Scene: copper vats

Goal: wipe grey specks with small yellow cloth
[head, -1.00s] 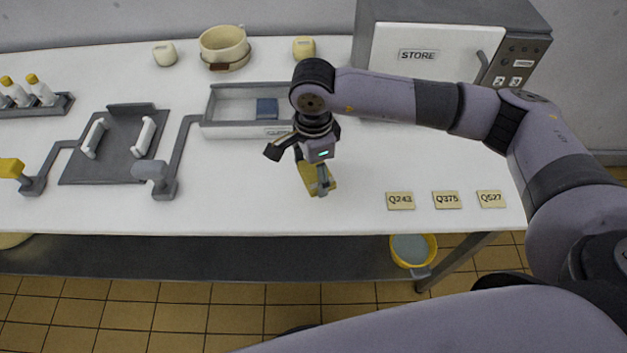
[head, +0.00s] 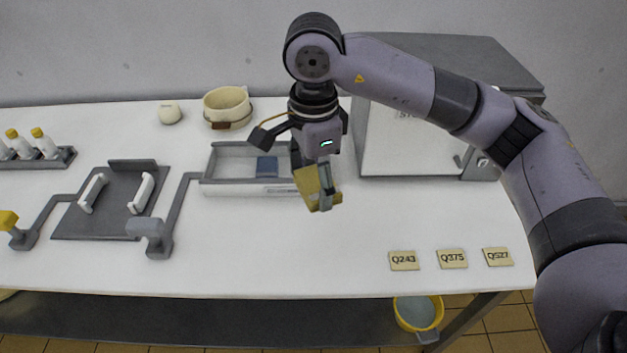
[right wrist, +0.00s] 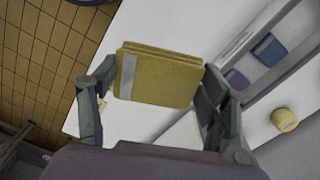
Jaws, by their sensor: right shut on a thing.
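My right gripper (head: 322,200) is shut on the small yellow cloth (head: 311,184), a folded pad with a grey stripe. The gripper holds it over the white table, in front of the shallow grey tray, apparently clear of the surface. In the right wrist view, the cloth (right wrist: 165,82) sits between the two fingers (right wrist: 155,105), its layers showing at one edge. I cannot make out grey specks on the table in either view. My left gripper is not in view.
The grey tray (head: 225,189) holds a blue block (head: 266,167). A dark fixture (head: 116,196) with white handles stands left. The STORE cabinet (head: 412,150) is back right. Tags (head: 404,261) lie near the front right edge. A yellow bucket (head: 418,315) is below. The front middle looks clear.

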